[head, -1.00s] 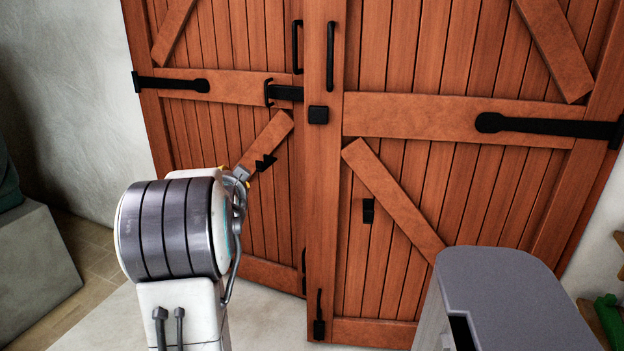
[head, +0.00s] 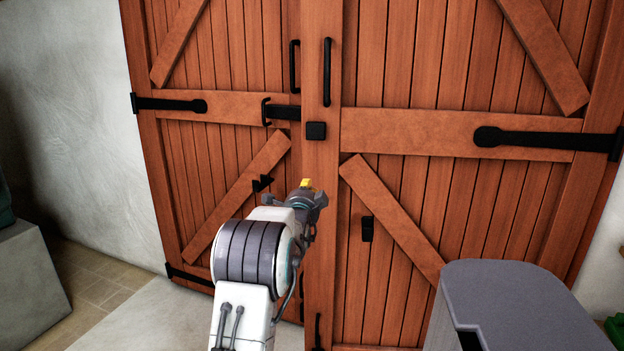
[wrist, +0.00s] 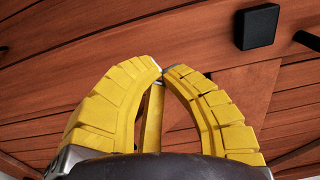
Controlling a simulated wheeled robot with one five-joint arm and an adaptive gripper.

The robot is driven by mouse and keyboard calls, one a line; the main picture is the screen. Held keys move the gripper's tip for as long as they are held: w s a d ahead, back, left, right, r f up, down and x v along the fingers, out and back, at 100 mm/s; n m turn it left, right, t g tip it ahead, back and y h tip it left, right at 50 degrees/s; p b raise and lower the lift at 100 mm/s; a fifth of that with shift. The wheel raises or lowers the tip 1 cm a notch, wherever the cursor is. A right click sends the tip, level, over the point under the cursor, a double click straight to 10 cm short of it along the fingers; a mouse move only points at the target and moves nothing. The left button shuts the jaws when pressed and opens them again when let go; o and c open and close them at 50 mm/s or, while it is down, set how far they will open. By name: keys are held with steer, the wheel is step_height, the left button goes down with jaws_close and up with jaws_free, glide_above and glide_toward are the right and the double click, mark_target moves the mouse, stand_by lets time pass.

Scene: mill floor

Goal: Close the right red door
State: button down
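The right red door (head: 405,215) fills the right half of the head view. Its free edge stands a little nearer to me than the left red door (head: 215,165), so it looks slightly ajar. It carries a long black handle (head: 327,72) and a black square plate (head: 316,130), which also shows in the wrist view (wrist: 257,27). My gripper (head: 306,186) is in front of the right door's free edge, below the plate. In the wrist view its yellow fingers (wrist: 162,72) meet at the tips with nothing held. I cannot tell whether they touch the wood.
The left door has a handle (head: 295,66) and a black latch (head: 281,112) by the seam. A grey block (head: 28,290) stands at the lower left beside a white wall (head: 75,120). Pale floor (head: 135,320) lies clear in front of the left door.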

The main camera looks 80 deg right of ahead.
mark_target(313, 174)
steer(key=shift+d, duration=4.35)
steer(key=shift+d, duration=0.15)
